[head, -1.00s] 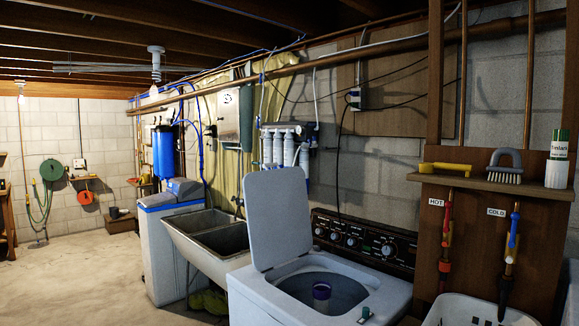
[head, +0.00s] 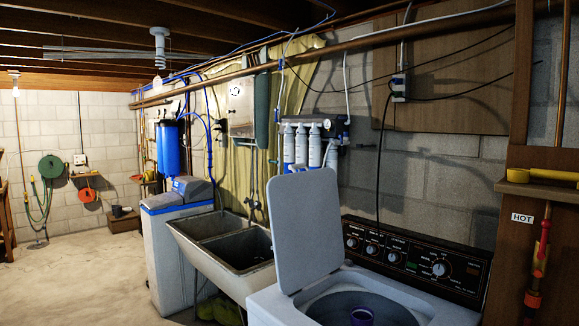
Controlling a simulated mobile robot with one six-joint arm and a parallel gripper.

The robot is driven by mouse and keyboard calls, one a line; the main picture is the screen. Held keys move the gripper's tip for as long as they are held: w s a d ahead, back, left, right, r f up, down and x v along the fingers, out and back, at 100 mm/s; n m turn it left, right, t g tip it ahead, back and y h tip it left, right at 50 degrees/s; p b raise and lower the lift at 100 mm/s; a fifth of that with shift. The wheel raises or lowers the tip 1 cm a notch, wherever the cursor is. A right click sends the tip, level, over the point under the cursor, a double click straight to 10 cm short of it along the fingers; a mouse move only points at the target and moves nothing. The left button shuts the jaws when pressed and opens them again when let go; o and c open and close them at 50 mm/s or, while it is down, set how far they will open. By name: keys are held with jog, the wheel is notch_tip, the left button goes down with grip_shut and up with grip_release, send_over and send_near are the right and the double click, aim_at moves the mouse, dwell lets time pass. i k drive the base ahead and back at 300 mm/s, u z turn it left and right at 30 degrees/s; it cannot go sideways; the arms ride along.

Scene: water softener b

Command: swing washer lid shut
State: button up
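The washer (head: 262,306) stands at the bottom centre-right of the head view, with a dark control panel (head: 414,258) of knobs along its back. Its white lid (head: 305,225) stands up, hinged at the left side of the opening and leaning slightly left. The lower part of the washer is cut off by the frame. My gripper is not in view.
A double utility sink (head: 215,262) stands left of the washer, beside a white water softener (head: 165,250). A wooden shelf (head: 540,190) with a yellow-handled tool (head: 545,175) is at right. The floor (head: 90,285) at left is open.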

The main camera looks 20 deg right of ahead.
aim_at(304, 206)
jog(key=u, duration=0.25)
jog(key=i, duration=0.7)
jog(key=u, duration=0.95)
jog(key=i, duration=0.7)
jog(key=u, duration=0.45)
